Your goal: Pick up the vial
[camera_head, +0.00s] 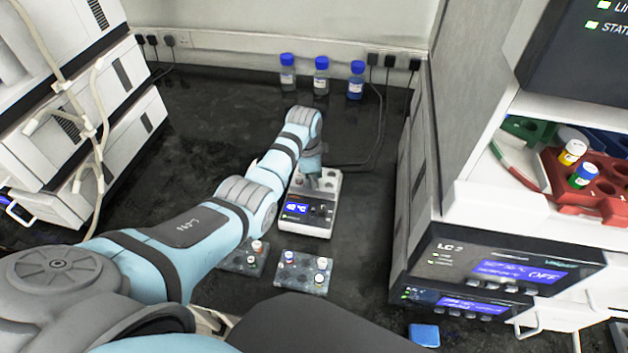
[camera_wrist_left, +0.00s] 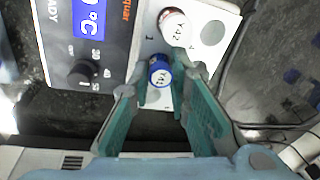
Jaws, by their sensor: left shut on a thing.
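A blue-capped vial (camera_wrist_left: 160,73) with a written label on its cap sits between the fingertips of my left gripper (camera_wrist_left: 160,84) in the left wrist view. The gripper is shut on it. The vial is at the white block of a heater unit (camera_head: 306,222); I cannot tell whether it is lifted clear of its hole. A second vial (camera_wrist_left: 174,25), white-capped with a red edge, stands close by in the block. In the head view my left gripper (camera_head: 314,172) is over the back of the unit and hides most of the block. My right gripper is not in view.
Two small racks with vials, left (camera_head: 244,259) and right (camera_head: 302,272), stand in front of the heater. Three blue-capped bottles (camera_head: 321,76) stand at the wall. Instrument stacks (camera_head: 492,255) flank the bench; a red rack (camera_head: 590,180) sits on the right.

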